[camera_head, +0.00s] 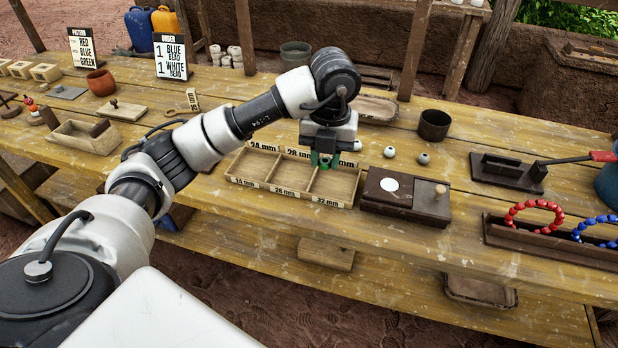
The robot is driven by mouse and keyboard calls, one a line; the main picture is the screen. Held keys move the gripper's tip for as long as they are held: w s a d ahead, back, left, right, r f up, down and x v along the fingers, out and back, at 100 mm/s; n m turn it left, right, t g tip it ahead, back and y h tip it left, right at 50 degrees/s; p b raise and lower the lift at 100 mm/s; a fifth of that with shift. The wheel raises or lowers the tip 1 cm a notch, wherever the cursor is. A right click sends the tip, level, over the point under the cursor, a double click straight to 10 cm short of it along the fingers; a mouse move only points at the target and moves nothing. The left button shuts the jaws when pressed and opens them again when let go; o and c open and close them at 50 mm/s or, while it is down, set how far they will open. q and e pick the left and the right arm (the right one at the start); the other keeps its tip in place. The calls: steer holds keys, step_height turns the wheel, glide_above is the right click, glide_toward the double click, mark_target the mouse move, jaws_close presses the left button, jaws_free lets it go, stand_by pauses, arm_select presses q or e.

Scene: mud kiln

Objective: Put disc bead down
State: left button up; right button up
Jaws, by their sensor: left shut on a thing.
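My left gripper (324,160) points down over the back of a wooden sorting tray (304,192), near its right-hand compartment. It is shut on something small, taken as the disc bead. Green shows at the fingertips, but I cannot tell whether it is bead or finger pads. The tray has three compartments, labelled 24 mm, 28 mm and 32 mm from left to right along the front. The visible compartment floors look empty. I cannot tell the exact height of the fingers above the tray. My right gripper is not in view.
A dark wooden box (372,202) with a white disc stands just right of the tray. Two pale round beads (389,152) (423,158) lie behind it, near a dark cup (433,125). A rack (520,238) with red and blue bead rings stands right.

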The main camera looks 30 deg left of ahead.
arm_select(q)
glide_above(293, 176)
step_height(293, 176, down, 6)
steer(key=shift+d+r, duration=0.15)
steer(key=shift+f, duration=2.05)
steer(key=shift+f, duration=0.2)
steer(key=o, duration=0.9)
steer(key=shift+r, duration=0.1)
step_height(293, 176, up, 12)
steer(key=shift+w+d+r, duration=0.15)
